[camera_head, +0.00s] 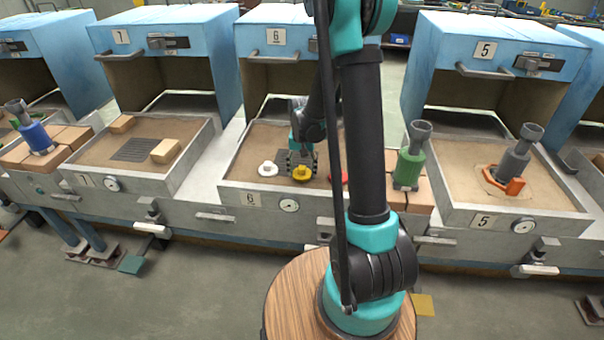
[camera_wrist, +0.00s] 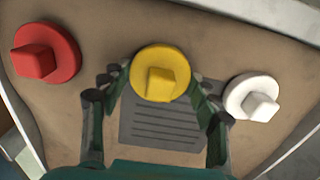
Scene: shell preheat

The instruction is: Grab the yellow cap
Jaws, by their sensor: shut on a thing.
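The yellow cap (camera_wrist: 160,62) is a round disc with a square knob, in the upper middle of the wrist view. In the head view the yellow cap (camera_head: 302,174) sits in the tray of station 6. My gripper (camera_wrist: 160,80) has one finger on each side of the cap, and is shut on it by its disc. It also shows in the head view (camera_head: 302,160), above the cap. Whether the cap is lifted off the tray floor cannot be told.
A white cap (camera_wrist: 253,97) lies to the right and a red cap (camera_wrist: 45,52) to the left in the wrist view. A dark slotted grate (camera_wrist: 165,125) lies in the floor between my fingers. The tray of station 6 (camera_head: 245,197) has raised walls, with a blue oven hood (camera_head: 262,40) behind it.

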